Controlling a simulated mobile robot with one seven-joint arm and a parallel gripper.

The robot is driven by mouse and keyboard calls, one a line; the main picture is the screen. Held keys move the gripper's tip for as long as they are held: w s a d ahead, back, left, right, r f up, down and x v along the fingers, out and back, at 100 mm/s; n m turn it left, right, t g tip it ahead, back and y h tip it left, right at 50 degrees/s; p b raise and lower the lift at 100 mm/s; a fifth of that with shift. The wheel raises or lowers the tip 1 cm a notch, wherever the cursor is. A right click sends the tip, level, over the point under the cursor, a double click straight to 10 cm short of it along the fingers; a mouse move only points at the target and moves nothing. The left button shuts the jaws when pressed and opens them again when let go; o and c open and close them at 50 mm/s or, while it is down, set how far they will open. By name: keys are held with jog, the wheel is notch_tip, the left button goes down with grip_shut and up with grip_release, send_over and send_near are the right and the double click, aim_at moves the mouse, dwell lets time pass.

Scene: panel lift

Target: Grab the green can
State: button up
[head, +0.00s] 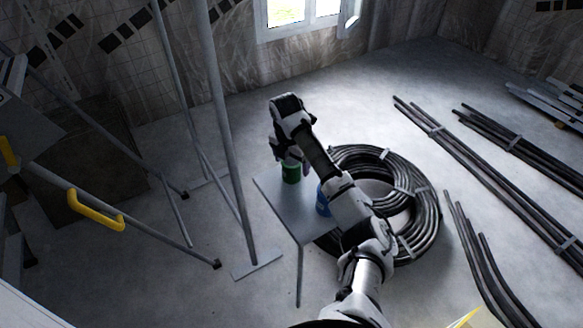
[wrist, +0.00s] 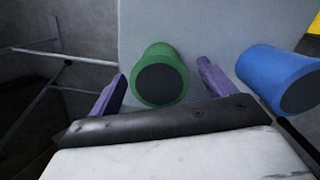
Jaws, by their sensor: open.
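The green can (head: 291,173) stands on a small grey table (head: 305,228) in the head view, just below my gripper (head: 290,160). In the wrist view the green can (wrist: 160,75) shows its dark round end and lies ahead of the gap between my two purple fingers (wrist: 162,88). The fingers are apart, one on each side of the can's line, with nothing held between them. Whether a finger touches the can cannot be told. A blue can (wrist: 278,78) stands to the right; in the head view it is partly hidden by my arm (head: 322,200).
A large coil of black hose (head: 425,205) lies on the floor right of the table. Grey metal poles (head: 228,140) stand close on the left. Bundles of dark pipes (head: 490,170) lie at the right. A yellow handle (head: 96,212) is at the far left.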

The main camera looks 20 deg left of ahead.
jog(key=shift+w+f, duration=0.15)
jog(key=shift+f, duration=1)
jog(key=c, duration=1.1)
jog(key=shift+c, duration=0.4)
jog(key=shift+r, duration=0.2)
